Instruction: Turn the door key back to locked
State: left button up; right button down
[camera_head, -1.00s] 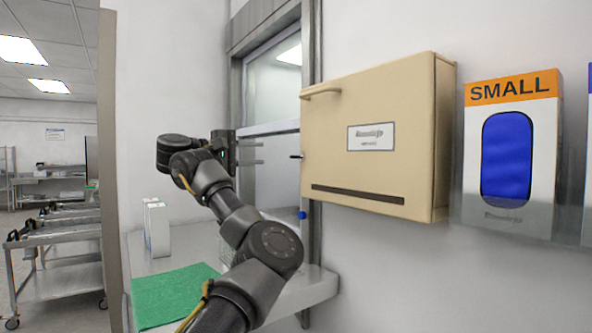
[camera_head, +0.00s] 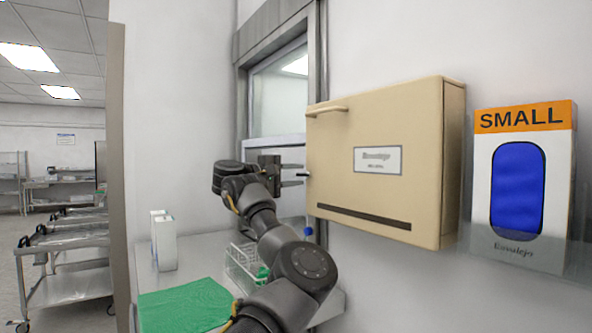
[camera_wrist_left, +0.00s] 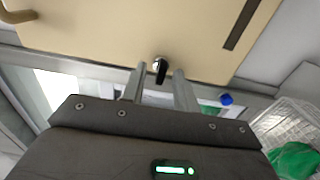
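A beige wall cabinet (camera_head: 385,165) has a closed door with a handle (camera_head: 327,110) at its upper left. The small dark key (camera_wrist_left: 161,70) sticks out of a round silvery lock at the door's edge in the left wrist view; in the head view only a speck of it shows by the fingertips. My left gripper (camera_wrist_left: 160,76) is open, one finger on each side of the key. A gap shows on both sides of the key, so the fingers look clear of it. My right gripper is not in view.
A glove box marked SMALL (camera_head: 523,120) hangs right of the cabinet. Below my left arm, a shelf bears a green cloth (camera_head: 185,305), white cartons (camera_head: 165,243) and a wire basket (camera_head: 240,268). A pass-through window frame stands behind the gripper.

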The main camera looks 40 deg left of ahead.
pick_arm(q)
jog(key=shift+w+d+f, duration=0.1)
jog(key=shift+w, duration=0.3)
jog(key=shift+s, duration=0.1)
grip_shut()
